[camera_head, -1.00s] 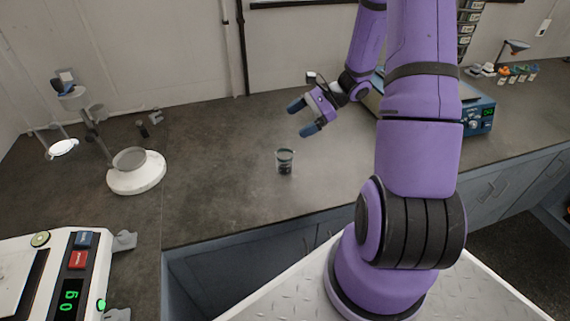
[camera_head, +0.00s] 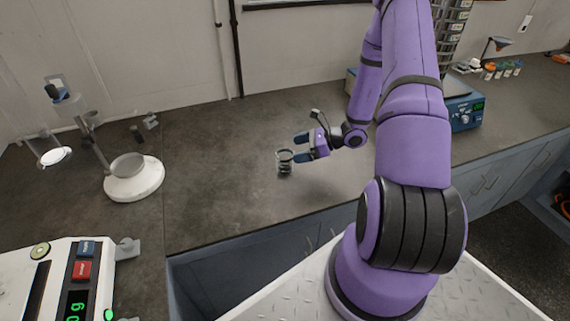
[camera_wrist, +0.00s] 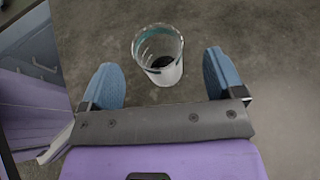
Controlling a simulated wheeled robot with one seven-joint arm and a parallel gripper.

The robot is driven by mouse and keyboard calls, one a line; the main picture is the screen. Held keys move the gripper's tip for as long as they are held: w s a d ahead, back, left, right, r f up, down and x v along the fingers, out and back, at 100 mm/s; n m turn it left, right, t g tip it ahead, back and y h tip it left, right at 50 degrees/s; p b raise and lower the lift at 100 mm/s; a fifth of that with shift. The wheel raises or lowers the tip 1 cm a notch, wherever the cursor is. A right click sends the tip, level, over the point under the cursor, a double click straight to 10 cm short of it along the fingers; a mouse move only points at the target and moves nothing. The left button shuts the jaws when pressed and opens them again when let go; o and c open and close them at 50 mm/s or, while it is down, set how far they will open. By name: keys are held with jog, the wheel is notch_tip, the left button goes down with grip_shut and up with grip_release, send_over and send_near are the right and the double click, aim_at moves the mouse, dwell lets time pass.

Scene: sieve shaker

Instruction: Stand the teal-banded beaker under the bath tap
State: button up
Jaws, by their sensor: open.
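A small clear beaker (camera_head: 285,162) with a teal band stands upright on the dark bench top. It also shows in the wrist view (camera_wrist: 158,52), with something dark inside or at its base. My gripper (camera_head: 301,147) is open, low over the bench just to the right of the beaker. In the wrist view the two blue fingers (camera_wrist: 166,80) are spread wide, with the beaker ahead of and between them, apart from both. No bath tap can be clearly made out in these views.
A stand on a round white base (camera_head: 135,180) is at the left. A white device with a green display (camera_head: 75,305) fills the lower left. A blue-fronted machine (camera_head: 465,112) stands behind my arm. Bench around the beaker is clear.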

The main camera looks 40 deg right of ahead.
aim_at(285, 153)
jog(key=shift+x, duration=2.7)
jog(key=shift+s+a, duration=0.1)
jog(key=shift+s, duration=0.05)
jog(key=c, duration=1.1)
